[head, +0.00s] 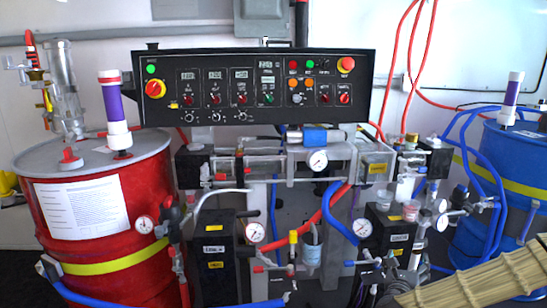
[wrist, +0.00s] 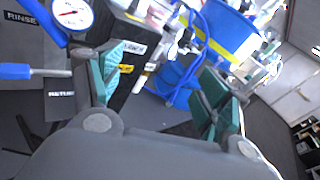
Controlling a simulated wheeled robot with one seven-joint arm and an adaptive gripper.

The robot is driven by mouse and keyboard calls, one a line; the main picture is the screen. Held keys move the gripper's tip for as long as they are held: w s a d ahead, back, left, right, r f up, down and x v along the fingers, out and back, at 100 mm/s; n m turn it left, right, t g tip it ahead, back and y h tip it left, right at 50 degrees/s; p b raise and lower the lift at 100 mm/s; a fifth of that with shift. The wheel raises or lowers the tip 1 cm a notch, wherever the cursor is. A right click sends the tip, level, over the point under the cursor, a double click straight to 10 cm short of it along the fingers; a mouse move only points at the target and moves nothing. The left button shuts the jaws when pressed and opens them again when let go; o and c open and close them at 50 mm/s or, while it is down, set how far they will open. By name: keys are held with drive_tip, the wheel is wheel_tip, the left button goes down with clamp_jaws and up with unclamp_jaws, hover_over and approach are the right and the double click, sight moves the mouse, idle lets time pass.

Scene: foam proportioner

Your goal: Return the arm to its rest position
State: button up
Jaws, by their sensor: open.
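My gripper (wrist: 168,72) shows in the wrist view, with grey fingers and teal pads spread wide apart. Nothing is between the pads. Behind the left finger are a round white gauge (wrist: 72,12) and a dark box with white and yellow labels (wrist: 125,62). A blue drum with a yellow band (wrist: 222,32) lies beyond, between and above the fingers. I cannot make out the gripper in the head view, so its height and place relative to the machine are unclear there.
The head view shows a black control panel (head: 255,88) above pumps, gauges and hoses. A red drum (head: 100,225) stands at left and a blue drum (head: 477,240) at right. Blue and red hoses hang around the machine. A blue-handled valve (wrist: 18,71) is close to the left finger.

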drive_tip(key=s+a+f+n+g+y, duration=0.1)
drive_tip(key=s+a+f+n+y, duration=0.3)
drive_tip(key=a+f+n, duration=0.35)
drive_tip(key=s+a+f+n+g+y, duration=0.1)
drive_tip(key=s+a+f+n+y, duration=0.25)
drive_tip(key=a+f+n, duration=0.45)
drive_tip(key=s+a+f+n+g+y, duration=0.1)
drive_tip(key=s+a+f+n+g, duration=0.1)
drive_tip(key=s+f+n, duration=0.35)
drive_tip(key=s+a+f+n+g+y, duration=0.2)
drive_tip(key=s+f+n+g, duration=0.15)
drive_tip(key=s+f, duration=0.3)
drive_tip(key=s+d+f+n+g+h, duration=0.1)
drive_tip(key=s+f+n+g, duration=0.2)
drive_tip(key=s+n, duration=0.65)
drive_tip(key=s+d+f+n+g, duration=0.2)
drive_tip(key=s+f+n+g, duration=0.25)
drive_tip(key=s, duration=1.05)
wheel_tip(320, 180, up, 20)
drive_tip(key=p, duration=1.9)
drive_tip(key=shift+w+a+n+t, duration=0.15)
drive_tip(key=shift+w+n+t, duration=0.15)
drive_tip(key=shift+n, duration=0.15)
